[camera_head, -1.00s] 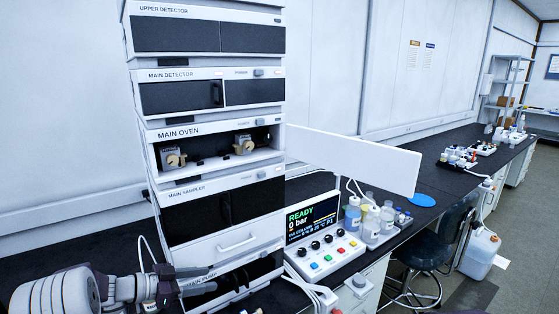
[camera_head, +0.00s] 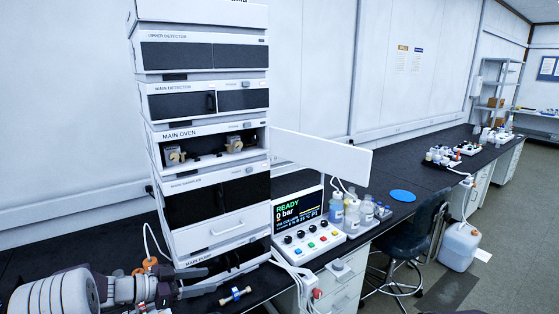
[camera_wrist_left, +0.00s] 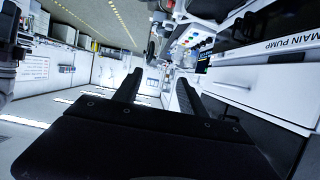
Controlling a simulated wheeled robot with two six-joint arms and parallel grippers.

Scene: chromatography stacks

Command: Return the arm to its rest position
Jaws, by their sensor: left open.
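My left arm comes in at the lower left of the head view. Its gripper (camera_head: 204,281) is in front of the base of the instrument stack (camera_head: 212,205), near the main pump. In the left wrist view the two dark fingers (camera_wrist_left: 157,88) stand apart with nothing between them. The main pump front (camera_wrist_left: 270,85) is to their right there. My right gripper does not show.
A small column-like piece (camera_head: 235,296) lies on the dark bench just right of the gripper. The oven's white door (camera_head: 325,158) stands open to the right. A control box (camera_head: 308,238), bottles (camera_head: 353,217) and a blue disc (camera_head: 402,195) are further right. A stool (camera_head: 408,248) stands before the bench.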

